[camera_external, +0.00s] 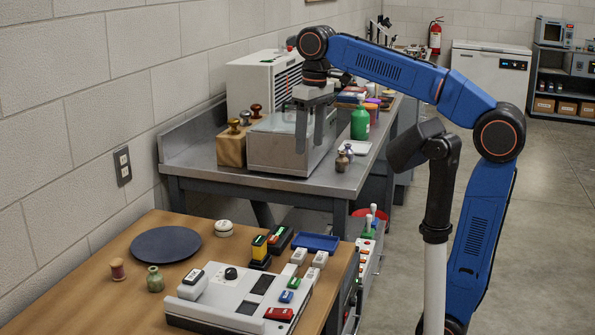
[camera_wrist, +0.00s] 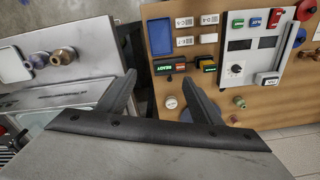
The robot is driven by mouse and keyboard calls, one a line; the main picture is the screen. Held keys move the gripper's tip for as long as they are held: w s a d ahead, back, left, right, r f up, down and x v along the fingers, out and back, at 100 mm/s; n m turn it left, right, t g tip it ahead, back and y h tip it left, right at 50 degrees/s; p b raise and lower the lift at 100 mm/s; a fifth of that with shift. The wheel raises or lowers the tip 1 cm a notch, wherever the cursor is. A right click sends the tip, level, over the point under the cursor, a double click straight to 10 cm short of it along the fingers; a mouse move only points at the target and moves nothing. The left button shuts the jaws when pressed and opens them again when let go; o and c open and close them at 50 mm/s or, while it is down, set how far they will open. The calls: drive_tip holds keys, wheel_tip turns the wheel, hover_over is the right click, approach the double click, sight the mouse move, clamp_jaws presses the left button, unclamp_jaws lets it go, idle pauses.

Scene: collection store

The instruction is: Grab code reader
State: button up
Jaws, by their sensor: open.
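My gripper (camera_external: 311,125) is open and empty, pointing down above the metal bench, beside the glass-sided box. Its two fingers also show in the wrist view (camera_wrist: 158,82). No thing is plainly readable as the code reader. The likeliest are a yellow-and-black upright device (camera_external: 260,247) and a dark device with a small display (camera_external: 279,237), side by side on the wooden table. In the wrist view, the dark device with a lit "READY" display (camera_wrist: 170,66) and the yellow block (camera_wrist: 187,58) lie just beyond the fingers. My gripper is well away from both.
A blue tray (camera_external: 316,243) and a white panel with coloured buttons (camera_external: 240,300) crowd the wooden table's right side. A dark round plate (camera_external: 165,244) lies left. The metal bench holds a glass-sided box (camera_external: 275,145) and a green bottle (camera_external: 360,122). A gap separates the tables.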

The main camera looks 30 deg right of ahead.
drive_tip(key=a+f+n+g, duration=0.1)
drive_tip(key=a+n, duration=0.1)
drive_tip(key=a, duration=0.9)
drive_tip(key=n+h, duration=0.1)
drive_tip(key=h, duration=0.1)
hover_over(259, 239)
drive_tip(key=w+a, duration=0.2)
wheel_tip(259, 239, down, 8)
drive_tip(key=shift+g, duration=0.3)
drive_tip(key=f, duration=0.3)
drive_tip(key=s+f, duration=0.1)
drive_tip(key=f, duration=0.3)
drive_tip(key=d+f, duration=0.1)
drive_tip(key=f, duration=0.3)
drive_tip(key=shift+s, duration=0.2)
drive_tip(key=shift+s+d+f, duration=0.1)
drive_tip(key=shift+d+f, duration=0.1)
drive_tip(key=shift+f, duration=0.7)
drive_tip(key=shift+s+d+f, duration=0.1)
drive_tip(key=shift+d+f, duration=0.05)
drive_tip(key=shift+f, duration=0.75)
drive_tip(key=shift+s+d+f, duration=0.1)
drive_tip(key=shift+d+f, duration=0.1)
drive_tip(key=shift+f, duration=0.7)
drive_tip(key=c, duration=1.2)
drive_tip(key=shift+c, duration=0.2)
drive_tip(key=shift+r, duration=0.2)
